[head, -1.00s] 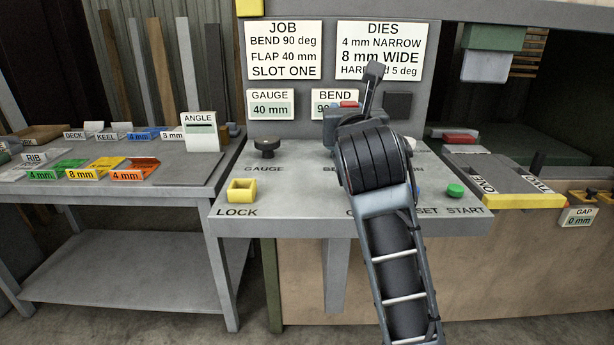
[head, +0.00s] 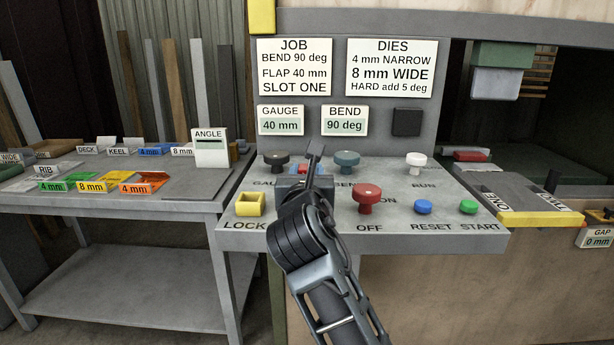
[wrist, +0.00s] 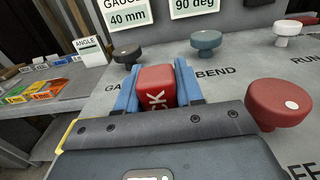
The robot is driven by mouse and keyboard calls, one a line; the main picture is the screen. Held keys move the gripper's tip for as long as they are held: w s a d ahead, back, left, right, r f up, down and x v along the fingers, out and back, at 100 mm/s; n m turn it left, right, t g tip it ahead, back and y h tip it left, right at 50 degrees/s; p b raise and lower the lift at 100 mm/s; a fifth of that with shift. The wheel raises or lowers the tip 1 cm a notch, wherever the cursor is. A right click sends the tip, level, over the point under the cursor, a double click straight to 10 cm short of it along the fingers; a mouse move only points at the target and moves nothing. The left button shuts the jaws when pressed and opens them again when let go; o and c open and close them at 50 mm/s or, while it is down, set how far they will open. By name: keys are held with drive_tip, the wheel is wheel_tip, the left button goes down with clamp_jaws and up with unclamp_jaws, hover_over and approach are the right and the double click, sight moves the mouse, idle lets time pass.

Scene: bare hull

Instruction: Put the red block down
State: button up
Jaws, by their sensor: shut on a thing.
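The red block (wrist: 156,86), with white letters ending in "CK" on it, sits between the blue fingers of my gripper (wrist: 157,80) in the wrist view. My gripper is shut on it. In the head view my gripper (head: 295,169) is over the back left of the grey console (head: 398,214), and only a sliver of the red block shows. I cannot tell whether the block touches the console. A yellow open-topped holder (head: 250,204) stands at the console's front left by the word LOCK, left of and nearer than my gripper.
Close by are a dark knob (head: 276,158), a blue-grey knob (head: 346,159), a red OFF knob (head: 367,194) and a white RUN knob (head: 416,160). A blue button (head: 423,207) and a green button (head: 468,207) are at right. A side table (head: 120,196) with coloured tags stands left.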

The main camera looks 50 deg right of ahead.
drive_tip(key=o, duration=1.1)
